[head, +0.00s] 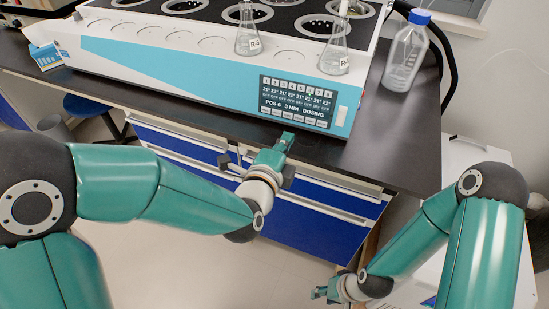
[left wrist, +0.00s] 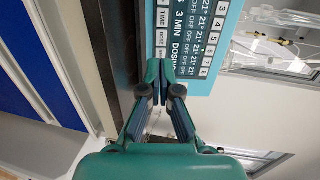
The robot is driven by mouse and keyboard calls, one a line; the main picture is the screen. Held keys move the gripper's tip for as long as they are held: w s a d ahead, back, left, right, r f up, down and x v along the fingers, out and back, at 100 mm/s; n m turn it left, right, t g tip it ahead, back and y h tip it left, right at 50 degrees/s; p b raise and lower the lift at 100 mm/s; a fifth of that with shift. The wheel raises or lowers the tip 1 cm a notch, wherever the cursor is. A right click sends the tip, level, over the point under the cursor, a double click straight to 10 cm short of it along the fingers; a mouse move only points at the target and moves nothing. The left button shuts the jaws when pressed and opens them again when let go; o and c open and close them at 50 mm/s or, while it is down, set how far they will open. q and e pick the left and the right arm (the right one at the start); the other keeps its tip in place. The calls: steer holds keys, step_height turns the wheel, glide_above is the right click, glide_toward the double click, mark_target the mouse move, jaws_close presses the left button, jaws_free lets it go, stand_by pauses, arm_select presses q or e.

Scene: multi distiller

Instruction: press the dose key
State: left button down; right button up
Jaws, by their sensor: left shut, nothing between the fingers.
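The control panel (head: 296,101) is a dark screen on the pale blue front of the distiller, reading "POS 6 3 MIN DOSING". A row of small pale keys runs along its lower edge. In the left wrist view the panel (left wrist: 190,35) appears sideways, with a key reading TIME (left wrist: 163,16) and beside it a key that seems to read DOSE (left wrist: 161,38). My left gripper (head: 286,138) is shut and empty, just in front of and below the panel; its tips also show in the left wrist view (left wrist: 161,74), covering nearby keys. My right gripper (head: 319,293) hangs low at right, small in view.
Flasks (head: 249,40) and (head: 336,58) stand on the distiller (head: 180,57). A blue-capped bottle (head: 406,60) stands on the dark bench (head: 400,140) to its right. A small blue box (head: 45,55) is at the left. Blue drawers (head: 310,225) lie under the bench.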

arm_select(q)
steer(key=v, duration=0.6)
stand_by(0.3)
arm_select(e)
jaws_close()
arm_select(q)
steer(key=shift+w, duration=0.1)
stand_by(1.1)
